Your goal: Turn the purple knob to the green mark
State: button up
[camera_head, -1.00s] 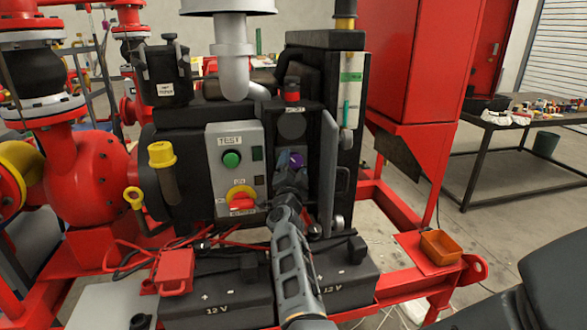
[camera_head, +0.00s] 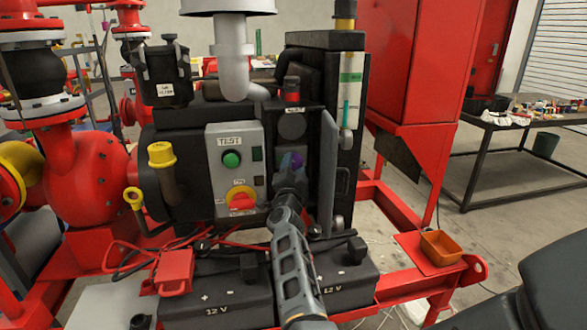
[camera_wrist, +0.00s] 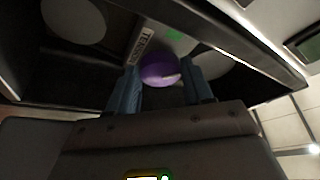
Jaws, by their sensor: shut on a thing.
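The purple knob (camera_wrist: 159,69) sits in a dark recessed box, below a label that reads TENSION. My gripper (camera_wrist: 163,84) has one blue-grey finger on each side of the knob and is shut on it. A pale line shows on the knob's right side. The green mark (camera_wrist: 174,35) is on the panel just above and slightly right of the knob. In the head view the knob (camera_head: 291,161) is partly hidden by my gripper (camera_head: 290,172), and the green mark cannot be made out there.
The box's open door (camera_head: 328,170) stands close on the right of my gripper. A grey TEST panel (camera_head: 232,175) with a green button and a red-yellow switch is on the left. Batteries (camera_head: 218,295) lie below my arm. An orange tray (camera_head: 441,246) is at right.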

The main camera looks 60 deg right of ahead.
jog(key=shift+f, duration=0.15)
jog(key=n+b, duration=0.1)
jog(key=n+t+b, duration=0.1)
jog(key=shift+s+f+n, duration=0.1)
jog(key=shift+f+n, duration=0.15)
jog(key=shift+n, duration=0.05)
jog(key=n+t+b, duration=0.1)
jog(key=n, duration=0.1)
jog(key=n+t+b, duration=0.1)
jog(key=n+b, duration=0.1)
jog(key=shift+s+d+f, duration=0.15)
jog(key=shift+f, duration=0.05)
jog(key=n+t+b, duration=0.2)
jog(key=n+b, duration=0.1)
jog(key=shift+d+n+y, duration=0.1)
jog(key=shift+n+y, duration=0.3)
jog(key=shift+r+n+b, duration=0.1)
jog(key=shift+n+b, duration=0.3)
jog(key=shift+b, duration=0.1)
jog(key=shift+r+t+y, duration=0.1)
jog(key=shift+t+y, duration=0.2)
jog(key=o, duration=1)
jog(key=shift+o, duration=0.2)
jog(key=shift+r, duration=0.1)
